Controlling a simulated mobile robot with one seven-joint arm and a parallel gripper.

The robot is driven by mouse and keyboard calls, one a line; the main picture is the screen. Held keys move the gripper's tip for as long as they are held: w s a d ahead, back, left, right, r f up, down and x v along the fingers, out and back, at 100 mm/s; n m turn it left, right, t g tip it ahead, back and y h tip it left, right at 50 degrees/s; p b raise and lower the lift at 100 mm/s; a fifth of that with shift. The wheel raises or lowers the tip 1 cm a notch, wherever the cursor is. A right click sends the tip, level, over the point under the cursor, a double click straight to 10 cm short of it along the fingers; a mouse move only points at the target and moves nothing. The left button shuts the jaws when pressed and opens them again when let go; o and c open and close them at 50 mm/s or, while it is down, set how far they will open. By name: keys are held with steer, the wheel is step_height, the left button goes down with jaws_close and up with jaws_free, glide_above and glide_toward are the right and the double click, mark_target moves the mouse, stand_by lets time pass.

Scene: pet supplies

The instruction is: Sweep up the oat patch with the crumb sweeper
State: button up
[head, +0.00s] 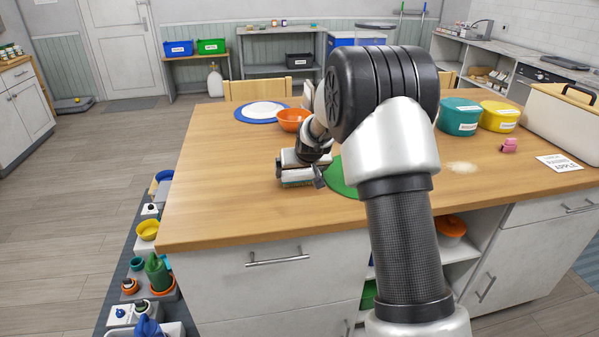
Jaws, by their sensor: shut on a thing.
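The oat patch (462,167) is a pale, thin scatter on the wooden tabletop, right of my arm. The fingertips are small and partly hidden.
A green round mat (342,178) lies beside the gripper, partly behind my arm. An orange bowl (291,121) and blue-rimmed plate (262,112) are behind. Teal (459,118) and yellow (499,115) tubs, a pink object (509,145) and a card (559,163) surround the patch. The front-left tabletop is clear.

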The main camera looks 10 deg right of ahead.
steer(key=r, duration=0.3)
steer(key=shift+a+r+p, duration=0.1)
steer(key=shift+a+p, duration=0.2)
steer(key=shift+p, duration=0.05)
steer(key=shift+r+p, duration=1.1)
steer(key=shift+r, duration=1.15)
steer(key=shift+w+a, duration=0.1)
steer(key=shift+w, duration=0.05)
